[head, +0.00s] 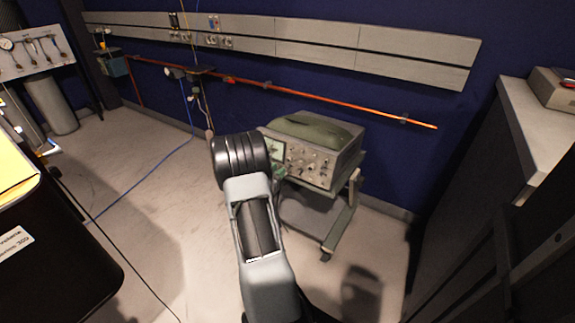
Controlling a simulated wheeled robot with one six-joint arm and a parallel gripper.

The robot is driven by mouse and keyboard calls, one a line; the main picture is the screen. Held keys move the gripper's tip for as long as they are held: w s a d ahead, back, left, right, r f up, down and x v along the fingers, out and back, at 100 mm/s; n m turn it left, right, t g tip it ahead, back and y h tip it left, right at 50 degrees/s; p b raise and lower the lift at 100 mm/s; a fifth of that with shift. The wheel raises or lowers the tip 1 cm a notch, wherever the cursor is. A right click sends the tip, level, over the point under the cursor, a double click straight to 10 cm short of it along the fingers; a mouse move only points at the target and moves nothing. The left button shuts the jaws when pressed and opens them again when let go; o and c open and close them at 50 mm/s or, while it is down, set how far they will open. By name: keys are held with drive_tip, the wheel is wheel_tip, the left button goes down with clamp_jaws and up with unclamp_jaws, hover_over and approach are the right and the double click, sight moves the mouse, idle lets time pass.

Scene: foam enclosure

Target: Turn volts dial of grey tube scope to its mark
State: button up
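The grey tube scope (318,163) stands on a wheeled cart (339,228) near the blue wall, right of the middle. Its front panel has a screen (276,149) at the left and several small knobs and dials to the right. The dial labels and marks are too small to read, so I cannot tell which is the volts dial. My arm rises in front of the scope and covers the left edge of its front. My gripper is hidden behind my arm's dark wrist joint.
A dark green soft cover (317,131) lies on top of the scope. A grey-topped bench (535,120) stands at the right. A dark case (50,250) is at the near left. Thin cables cross the pale floor (150,170), which is mostly open left of my arm.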

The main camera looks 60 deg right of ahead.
sight(288, 160)
drive_tip(key=shift+s+d+b, duration=0.1)
drive_tip(key=shift+d+b, duration=0.6)
drive_tip(key=shift+d, duration=2.75)
drive_tip(key=shift+c, duration=0.2)
clamp_jaws()
